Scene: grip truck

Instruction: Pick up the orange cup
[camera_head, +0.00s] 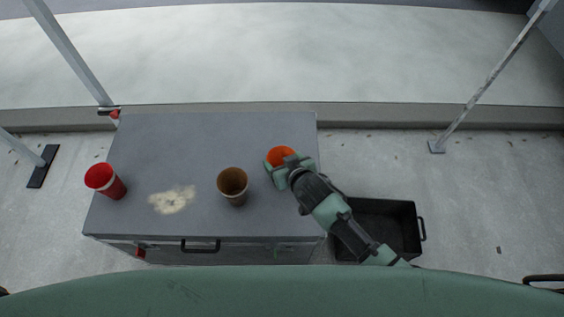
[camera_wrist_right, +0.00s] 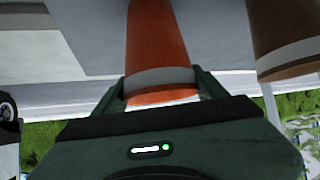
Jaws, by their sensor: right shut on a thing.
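The orange cup (camera_head: 281,154) stands at the right end of the grey cabinet top (camera_head: 150,135) in the head view. My right gripper (camera_head: 281,165) is at the cup, with its fingers around it. In the right wrist view the orange cup (camera_wrist_right: 158,50), with a pale band, sits between the two fingers of my right gripper (camera_wrist_right: 160,88), which is shut on it. I cannot tell whether the cup's base touches the surface. My left gripper is not in view.
A brown cup (camera_head: 233,185) stands left of the orange cup; it also shows in the wrist view (camera_wrist_right: 285,35). A red cup (camera_head: 105,181) stands at the far left. A pale stain (camera_head: 172,200) lies between them. A black bin (camera_head: 405,215) is on the floor at right.

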